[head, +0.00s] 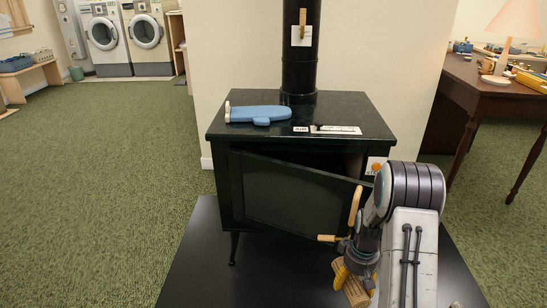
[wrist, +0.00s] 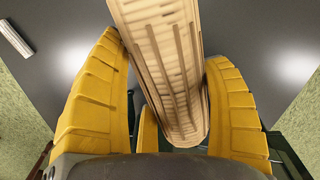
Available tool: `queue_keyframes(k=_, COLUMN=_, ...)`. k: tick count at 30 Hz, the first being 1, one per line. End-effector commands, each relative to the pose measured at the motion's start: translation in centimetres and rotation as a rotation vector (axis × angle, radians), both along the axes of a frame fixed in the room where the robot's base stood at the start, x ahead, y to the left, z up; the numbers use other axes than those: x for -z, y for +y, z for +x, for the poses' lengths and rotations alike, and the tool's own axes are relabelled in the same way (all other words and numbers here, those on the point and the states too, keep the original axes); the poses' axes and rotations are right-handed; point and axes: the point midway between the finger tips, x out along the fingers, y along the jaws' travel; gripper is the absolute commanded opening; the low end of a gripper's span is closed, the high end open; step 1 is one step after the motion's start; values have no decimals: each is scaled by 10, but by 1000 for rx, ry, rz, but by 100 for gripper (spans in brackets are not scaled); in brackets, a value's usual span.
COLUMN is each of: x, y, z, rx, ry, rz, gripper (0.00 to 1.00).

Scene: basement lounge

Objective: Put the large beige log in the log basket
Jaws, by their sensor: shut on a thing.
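The large beige log (head: 352,287) is between the yellow fingers of my gripper (head: 357,281), low in front of the stove in the head view. In the wrist view the log (wrist: 170,65) runs from the top edge down between the fingers of my gripper (wrist: 165,72), its bark marked with brown streaks. My gripper is shut on the log. The log appears tilted, and my arm hides part of it in the head view. I cannot tell whether it touches the dark floor plate. No log basket shows in either view.
A black stove (head: 300,105) stands on a dark floor plate (head: 205,265). Its door (head: 285,195) is ajar towards my arm, with a wooden handle (head: 355,206). A blue mitt (head: 262,113) lies on top. A desk (head: 480,85) stands at right. Green carpet at left is clear.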

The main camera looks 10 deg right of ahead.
Motion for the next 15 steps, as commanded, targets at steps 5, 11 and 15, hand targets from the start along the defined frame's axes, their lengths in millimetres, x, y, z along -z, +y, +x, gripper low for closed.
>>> queue_keyframes(k=5, x=-75, y=74, z=35, rx=13, ry=-8, rz=-2, gripper=38)
queue_keyframes(k=11, x=-143, y=129, z=54, rx=41, ry=0, rz=0, gripper=38)
queue_keyframes(k=15, x=-167, y=142, z=58, rx=50, ry=3, rz=0, gripper=38)
